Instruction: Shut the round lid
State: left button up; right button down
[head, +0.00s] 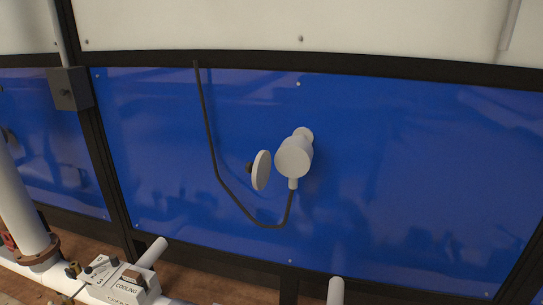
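A round white lid (262,171) stands swung open to the left of a white cylindrical fitting (291,158) on the blue wall panel. The lid is seen nearly edge-on, with a small dark piece (249,168) on its left side. The lid and the fitting's round front appear apart, with a narrow blue gap between them; the hinge cannot be made out. Neither of my grippers is in view.
A black cable (214,160) hangs down the blue panel (400,180) and curves up into the fitting's underside. A white box marked "COOLING" (122,285), white pipes (20,205) and a grey box (70,89) are at the left. The panel right of the fitting is clear.

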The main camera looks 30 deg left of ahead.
aim_at(260, 171)
jog(key=k+j, duration=0.1)
jog(key=j, duration=1)
jog(key=k+j, duration=0.15)
jog(key=j, duration=0.4)
